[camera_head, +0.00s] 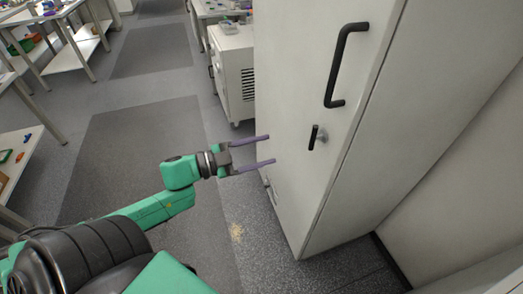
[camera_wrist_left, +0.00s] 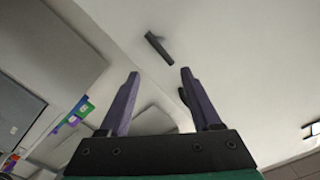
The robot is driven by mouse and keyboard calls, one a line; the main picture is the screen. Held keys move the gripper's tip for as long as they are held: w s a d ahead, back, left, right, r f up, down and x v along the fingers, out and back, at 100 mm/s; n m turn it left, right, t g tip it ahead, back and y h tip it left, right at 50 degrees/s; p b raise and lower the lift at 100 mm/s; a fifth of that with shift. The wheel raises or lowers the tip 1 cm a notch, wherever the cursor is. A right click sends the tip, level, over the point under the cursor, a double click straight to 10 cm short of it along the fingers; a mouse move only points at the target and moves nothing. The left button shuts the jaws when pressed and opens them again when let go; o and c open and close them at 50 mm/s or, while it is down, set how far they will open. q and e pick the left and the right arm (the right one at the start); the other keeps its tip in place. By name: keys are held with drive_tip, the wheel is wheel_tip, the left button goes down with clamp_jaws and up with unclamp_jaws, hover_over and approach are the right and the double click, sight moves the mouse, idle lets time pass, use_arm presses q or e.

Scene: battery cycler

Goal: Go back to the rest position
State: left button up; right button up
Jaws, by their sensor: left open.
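My left gripper (camera_head: 266,150) is open and empty. Its two purple fingers point right in the head view, close to the front of a tall white cabinet (camera_head: 300,100). I cannot tell whether the fingertips touch the cabinet. My left arm is green and reaches in from the lower left. In the left wrist view the gripper (camera_wrist_left: 160,75) shows two spread fingers with nothing between them. My right gripper is not in view.
The cabinet has a long black handle (camera_head: 341,65) and a small black latch handle (camera_head: 313,137). A white wheeled unit (camera_head: 234,72) stands behind. Tables (camera_head: 62,25) line the left. The grey floor mat (camera_head: 130,150) is clear.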

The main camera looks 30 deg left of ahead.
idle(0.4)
use_arm(q)
drive_tip(key=s+a+f+n+g+y, duration=0.15)
drive_tip(key=a+f+n+y, duration=0.55)
drive_tip(key=f, duration=0.7)
drive_tip(key=s+a+f+n+y, duration=0.2)
drive_tip(key=s+a+f+y, duration=0.15)
drive_tip(key=a+f, duration=0.8)
drive_tip(key=s+d+f+n+g+y, duration=0.1)
drive_tip(key=s+d+f+n+g, duration=0.15)
drive_tip(key=s+f, duration=0.6)
drive_tip(key=s+d+f+n+g+y, duration=0.1)
drive_tip(key=s+d+f+g, duration=0.35)
drive_tip(key=f, duration=0.75)
drive_tip(key=s+d+f+g, duration=0.2)
drive_tip(key=s+d+f, duration=0.2)
drive_tip(key=s, duration=0.3)
drive_tip(key=s+d+f+g, duration=0.2)
drive_tip(key=s+d+f, duration=0.2)
drive_tip(key=s, duration=0.3)
drive_tip(key=shift+d+f+h, duration=0.3)
drive_tip(key=shift+d+h, duration=0.15)
drive_tip(key=shift+d, duration=0.3)
